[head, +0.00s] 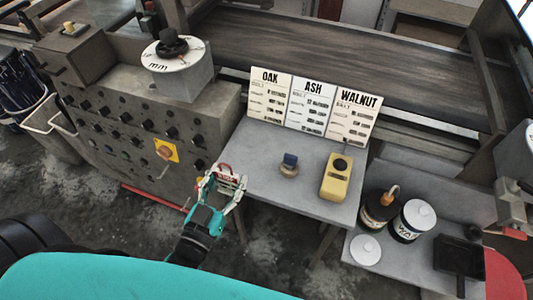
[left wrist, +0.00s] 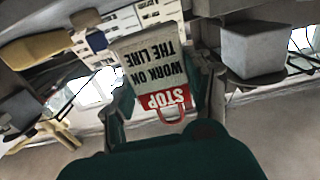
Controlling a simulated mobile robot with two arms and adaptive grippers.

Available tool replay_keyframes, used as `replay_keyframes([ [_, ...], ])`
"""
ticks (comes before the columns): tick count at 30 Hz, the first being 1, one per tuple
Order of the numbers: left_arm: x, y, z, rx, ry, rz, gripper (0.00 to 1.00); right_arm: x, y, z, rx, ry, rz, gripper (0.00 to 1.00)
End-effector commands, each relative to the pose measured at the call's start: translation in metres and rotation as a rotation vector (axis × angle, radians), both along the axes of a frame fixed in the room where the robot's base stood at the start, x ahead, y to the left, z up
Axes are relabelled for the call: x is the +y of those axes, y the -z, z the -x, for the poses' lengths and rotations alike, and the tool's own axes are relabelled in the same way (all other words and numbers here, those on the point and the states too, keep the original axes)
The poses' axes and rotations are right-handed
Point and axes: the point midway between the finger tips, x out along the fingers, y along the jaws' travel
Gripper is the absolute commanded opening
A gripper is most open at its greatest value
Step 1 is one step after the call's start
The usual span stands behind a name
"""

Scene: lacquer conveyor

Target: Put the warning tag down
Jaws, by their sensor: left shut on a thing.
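The warning tag (left wrist: 155,70) is a white card with a red band reading STOP and a red loop, upside down in the left wrist view. My left gripper (left wrist: 160,108) is shut on it. In the head view the left gripper (head: 229,184) is near the left edge of the grey table (head: 262,150), with the tag (head: 229,174) between its fingers, partly hidden. I cannot tell its exact height over the table edge. My right gripper is not in view.
On the table are a small blue-topped item (head: 289,165), a yellow device (head: 336,177) and the OAK, ASH and WALNUT cards (head: 313,104). A control panel (head: 130,120) stands left. Cans (head: 412,220) stand on a lower shelf at right. The table's front left is clear.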

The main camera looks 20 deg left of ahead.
Motion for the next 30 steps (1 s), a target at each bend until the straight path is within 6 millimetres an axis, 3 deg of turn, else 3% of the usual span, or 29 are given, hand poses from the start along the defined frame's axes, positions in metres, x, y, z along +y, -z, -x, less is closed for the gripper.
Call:
replay_keyframes([
  [6, -0.012, 0.001, -0.06, -0.006, 0.0, 0.0, 0.25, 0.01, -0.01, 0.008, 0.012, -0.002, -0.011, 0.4],
  [12, -0.019, 0.007, -0.094, -0.002, 0.0, 0.001, 0.25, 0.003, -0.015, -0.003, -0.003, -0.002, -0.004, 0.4],
  [18, -0.023, 0.008, -0.112, -0.002, 0.001, 0.0, 0.25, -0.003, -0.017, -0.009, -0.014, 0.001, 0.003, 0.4],
  [24, -0.022, 0.041, -0.11, 0.002, -0.001, 0.001, 0.25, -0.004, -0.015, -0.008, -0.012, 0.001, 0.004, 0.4],
  [30, -0.022, 0.045, -0.109, -0.001, 0.0, 0.001, 0.25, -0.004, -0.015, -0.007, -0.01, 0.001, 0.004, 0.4],
])
